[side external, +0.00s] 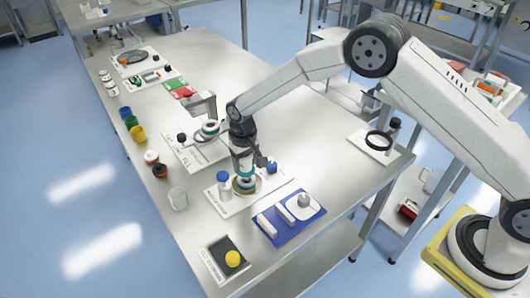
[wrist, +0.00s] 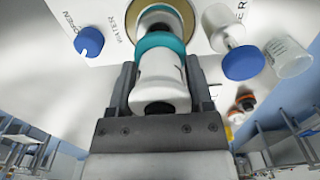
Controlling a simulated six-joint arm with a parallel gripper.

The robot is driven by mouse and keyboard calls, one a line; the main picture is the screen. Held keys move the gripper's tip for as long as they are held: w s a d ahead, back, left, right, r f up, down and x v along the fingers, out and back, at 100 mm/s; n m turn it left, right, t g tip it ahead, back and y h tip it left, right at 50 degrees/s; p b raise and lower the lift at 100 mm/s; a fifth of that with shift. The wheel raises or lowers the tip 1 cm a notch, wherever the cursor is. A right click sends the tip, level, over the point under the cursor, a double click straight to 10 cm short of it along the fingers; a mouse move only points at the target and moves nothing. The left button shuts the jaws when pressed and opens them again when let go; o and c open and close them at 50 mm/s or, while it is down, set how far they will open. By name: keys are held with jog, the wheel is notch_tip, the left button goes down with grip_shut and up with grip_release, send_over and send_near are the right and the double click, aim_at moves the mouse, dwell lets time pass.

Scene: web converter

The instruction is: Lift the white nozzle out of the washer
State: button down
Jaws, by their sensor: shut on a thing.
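My gripper (wrist: 160,88) is shut on the white nozzle (wrist: 160,91), which has a teal band and a dark round end facing the wrist camera. One finger lies on each side of it. In the side view my gripper (side external: 247,163) is directly above the washer, with the nozzle (side external: 246,174) upright below it. The washer's round tan rim (wrist: 134,12) shows behind the nozzle in the wrist view; it also shows in the side view (side external: 236,189). The nozzle's lower end is over or inside the washer; I cannot tell how deep.
A clear beaker (side external: 178,199) stands farther left. A blue mat (side external: 268,232) with white parts and a dark tray (side external: 218,250) lie in front.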

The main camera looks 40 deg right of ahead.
jog(key=shift+r, duration=0.5)
jog(key=shift+r, duration=0.1)
jog(key=shift+r, duration=1.9)
